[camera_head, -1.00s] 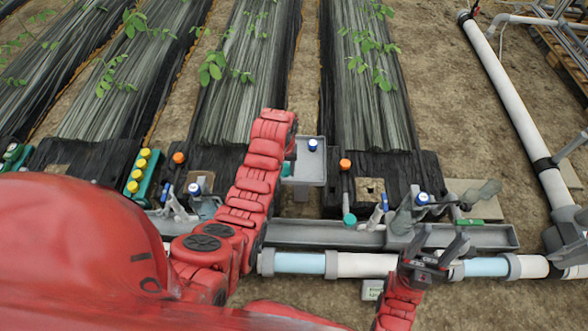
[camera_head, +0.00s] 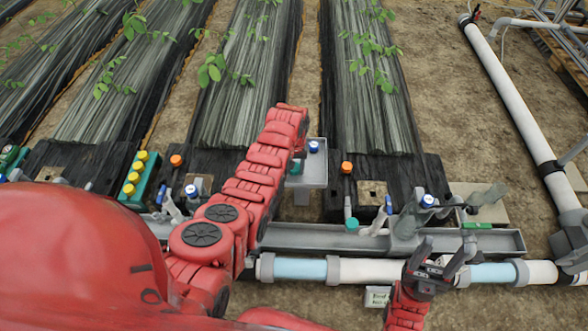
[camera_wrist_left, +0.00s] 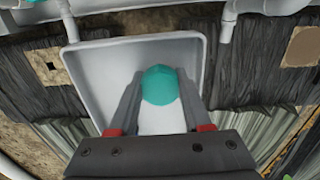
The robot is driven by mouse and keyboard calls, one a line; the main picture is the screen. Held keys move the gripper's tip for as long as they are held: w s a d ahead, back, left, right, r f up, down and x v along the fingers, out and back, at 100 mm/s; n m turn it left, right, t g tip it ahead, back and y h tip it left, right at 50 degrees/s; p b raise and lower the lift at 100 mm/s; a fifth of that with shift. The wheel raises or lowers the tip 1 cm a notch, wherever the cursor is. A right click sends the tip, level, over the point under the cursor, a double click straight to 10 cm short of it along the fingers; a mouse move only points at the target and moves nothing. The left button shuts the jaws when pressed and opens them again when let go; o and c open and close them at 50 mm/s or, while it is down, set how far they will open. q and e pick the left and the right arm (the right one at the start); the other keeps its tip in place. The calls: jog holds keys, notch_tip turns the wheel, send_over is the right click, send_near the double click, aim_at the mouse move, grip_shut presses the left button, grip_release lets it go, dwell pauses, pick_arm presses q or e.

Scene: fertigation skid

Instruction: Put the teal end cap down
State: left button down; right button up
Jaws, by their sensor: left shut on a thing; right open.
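The teal end cap (camera_wrist_left: 160,85) is between the two fingers of my left gripper (camera_wrist_left: 157,98) in the left wrist view, over the light grey tray (camera_wrist_left: 100,70). I cannot tell whether the cap touches the tray floor. In the head view a bit of the cap (camera_head: 295,168) shows beside my red left arm, at the left side of the tray (camera_head: 313,178); the arm hides most of the left gripper. My right gripper (camera_head: 440,258) is open and empty above the white and blue pipe at the right.
A blue cap (camera_head: 314,146) is at the tray's back. Another teal cap (camera_head: 351,224) is by the long grey trough (camera_head: 310,237). An orange cap (camera_head: 347,167) stands right of the tray. A green rack (camera_head: 137,185) with several yellow caps is at the left.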

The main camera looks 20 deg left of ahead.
pick_arm(q)
jog(key=shift+f, duration=0.4)
jog(key=shift+s+f+b, duration=0.1)
jog(key=shift+b, duration=0.2)
